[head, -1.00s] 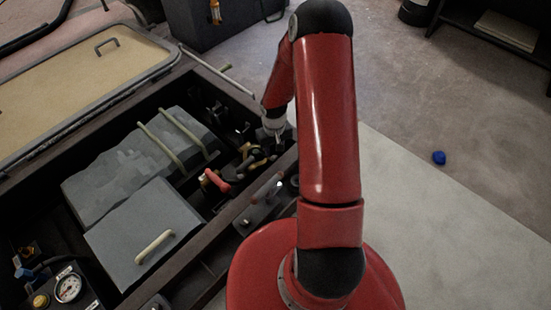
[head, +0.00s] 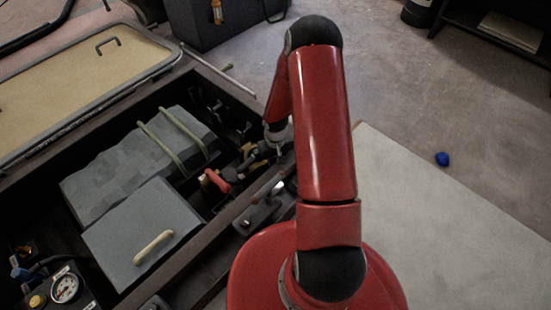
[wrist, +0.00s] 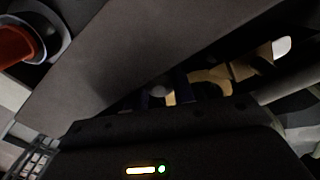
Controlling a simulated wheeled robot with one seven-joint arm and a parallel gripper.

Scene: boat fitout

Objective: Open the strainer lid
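My gripper (head: 277,145) reaches down into the dark open bilge compartment, beside its right edge in the head view. Its fingertips are mostly hidden there by fittings and shadow. In the wrist view, two dark fingers (wrist: 164,94) stand apart above my gripper's dark body, with a small greyish round shape between or behind them. Brass-coloured fittings (wrist: 212,82) show just right of the fingers. I cannot clearly make out the strainer lid in the shadow, nor whether the fingers touch anything.
A red-handled valve (head: 217,181) lies left of my gripper. A grey box with a pale handle (head: 140,240) and a larger grey block with two straps (head: 120,165) fill the compartment. The dark compartment edge (wrist: 130,60) passes close to the gripper. A gauge (head: 65,289) sits lower left.

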